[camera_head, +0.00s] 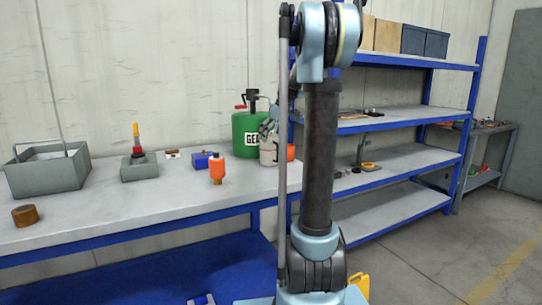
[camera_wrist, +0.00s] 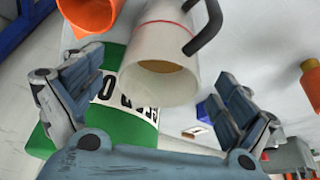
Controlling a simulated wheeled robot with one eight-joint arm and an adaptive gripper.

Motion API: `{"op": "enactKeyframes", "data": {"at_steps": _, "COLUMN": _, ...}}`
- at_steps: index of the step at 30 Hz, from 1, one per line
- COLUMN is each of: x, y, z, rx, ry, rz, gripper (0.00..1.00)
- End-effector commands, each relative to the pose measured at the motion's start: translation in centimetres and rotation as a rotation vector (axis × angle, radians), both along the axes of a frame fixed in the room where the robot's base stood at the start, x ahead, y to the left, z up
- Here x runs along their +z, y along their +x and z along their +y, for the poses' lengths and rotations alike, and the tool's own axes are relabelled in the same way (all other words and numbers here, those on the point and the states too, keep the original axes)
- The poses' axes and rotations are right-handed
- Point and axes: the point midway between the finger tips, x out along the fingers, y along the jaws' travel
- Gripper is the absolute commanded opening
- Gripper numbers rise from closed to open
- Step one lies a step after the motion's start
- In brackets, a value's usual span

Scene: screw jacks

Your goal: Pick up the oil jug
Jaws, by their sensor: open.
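The oil jug, a pale jug with a dark handle, a thin red line and amber oil showing in its mouth, is in the wrist view (camera_wrist: 152,82) between my gripper's fingers. In the head view the pale jug (camera_head: 267,155) stands on the bench beside the green can, partly hidden by my gripper and arm. My gripper (camera_wrist: 160,72) is open, one finger on each side of the jug. I see gaps between fingers and jug, and cannot tell how deep the jug sits between them.
A green can with a white label (camera_head: 245,130) stands close behind the jug. An orange funnel-like thing (camera_wrist: 88,14) is also close to it. An orange bottle (camera_head: 217,170), blue block (camera_head: 203,160), grey-based screw jack (camera_head: 138,168) and grey bin (camera_head: 45,178) stand further left on the bench.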

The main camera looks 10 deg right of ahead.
Motion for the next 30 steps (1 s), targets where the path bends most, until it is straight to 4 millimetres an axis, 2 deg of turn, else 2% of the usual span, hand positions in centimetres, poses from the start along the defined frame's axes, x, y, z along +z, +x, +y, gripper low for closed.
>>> {"op": "enactKeyframes", "data": {"at_steps": 5, "x": -1.2, "y": 0.5, "z": 0.4, "rx": 0.001, "ry": 0.0, "rz": 0.0, "gripper": 0.96}}
{"op": "enactKeyframes", "data": {"at_steps": 13, "x": -4.2, "y": 1.7, "z": 1.3, "rx": 0.0, "ry": -0.001, "rz": -0.001, "gripper": 0.96}}
{"op": "enactKeyframes", "data": {"at_steps": 23, "x": -4.8, "y": 1.8, "z": 1.5, "rx": 0.0, "ry": 0.0, "rz": 0.0, "gripper": 0.96}}
{"op": "enactKeyframes", "data": {"at_steps": 30, "x": -4.8, "y": 1.8, "z": 1.5, "rx": 0.0, "ry": 0.0, "rz": 0.0, "gripper": 0.44}}
